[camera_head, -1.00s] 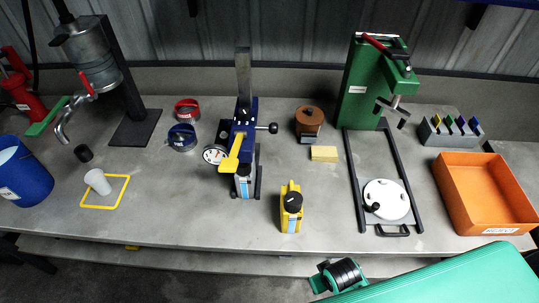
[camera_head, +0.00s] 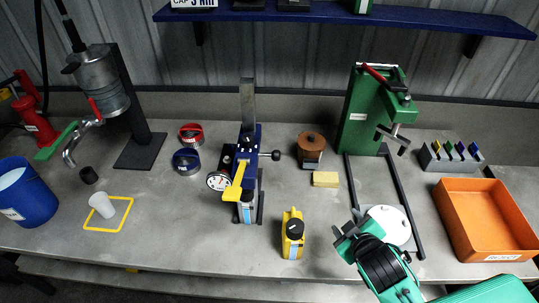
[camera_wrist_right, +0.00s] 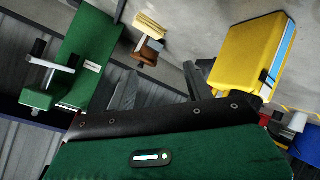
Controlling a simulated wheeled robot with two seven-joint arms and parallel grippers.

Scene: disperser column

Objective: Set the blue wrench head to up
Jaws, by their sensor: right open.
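A blue-headed stand (camera_head: 247,155) stands upright mid-bench, with a tall grey column, a yellow lever (camera_head: 235,183) slanting down and a round dial (camera_head: 218,181) on its left. A small grey rack (camera_head: 449,156) at the right holds several coloured pieces, some blue. I cannot tell which blue part is the wrench head. My right gripper (camera_head: 352,228) is open and empty, over the front of the bench beside the white disc (camera_head: 391,225), right of the yellow block with a black knob (camera_head: 292,234). Its fingers also show in the right wrist view (camera_wrist_right: 160,85). My left gripper is out of view.
A green press (camera_head: 362,110) with a black rail frame (camera_head: 402,200) stands behind my right gripper. An orange bin (camera_head: 485,220) is at the right. Red and blue rings (camera_head: 187,161) and a brown pot (camera_head: 311,146) lie near the stand. A blue shelf (camera_head: 350,12) hangs above.

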